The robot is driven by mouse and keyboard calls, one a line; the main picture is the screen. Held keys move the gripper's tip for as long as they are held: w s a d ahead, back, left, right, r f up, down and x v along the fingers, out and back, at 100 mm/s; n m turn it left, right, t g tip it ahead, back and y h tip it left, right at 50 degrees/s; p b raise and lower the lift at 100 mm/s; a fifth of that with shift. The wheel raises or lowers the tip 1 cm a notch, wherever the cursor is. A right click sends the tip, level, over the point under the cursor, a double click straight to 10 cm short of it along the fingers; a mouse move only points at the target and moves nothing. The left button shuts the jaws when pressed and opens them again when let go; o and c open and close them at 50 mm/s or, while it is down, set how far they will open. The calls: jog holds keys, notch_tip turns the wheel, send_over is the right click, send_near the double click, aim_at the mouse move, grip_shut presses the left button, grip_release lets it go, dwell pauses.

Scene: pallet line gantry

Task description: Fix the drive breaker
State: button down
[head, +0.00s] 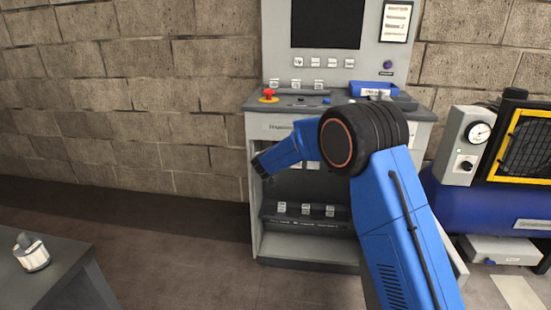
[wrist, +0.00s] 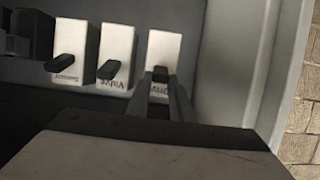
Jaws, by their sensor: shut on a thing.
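The drive breaker (wrist: 164,48) is a white block with a dark lever, at the right end of a row in the wrist view. Its label is upside down and partly covered by my fingers. My gripper (wrist: 160,78) is shut on its lever, one finger on each side. To its left are the valve breaker (wrist: 116,45) and another white breaker (wrist: 76,42), each with a dark lever. In the head view my blue arm reaches into the open grey cabinet (head: 255,215) and hides much of that row; my fingertips do not show there.
The cabinet's pale side wall (wrist: 232,60) stands close right of the drive breaker. A lower shelf (head: 300,222) holds several white blocks. A red stop button (head: 268,94) and a blue tray (head: 373,88) are on the console above. A grey table (head: 60,280) stands left.

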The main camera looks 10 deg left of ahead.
jog(key=shift+w+d+r+g, duration=0.1)
jog(key=shift+r+g, duration=0.05)
jog(key=shift+g, duration=0.15)
jog(key=c, duration=1.6)
grip_release()
jog(key=shift+o, duration=0.2)
jog(key=v, duration=1.7)
jog(key=shift+s, duration=0.25)
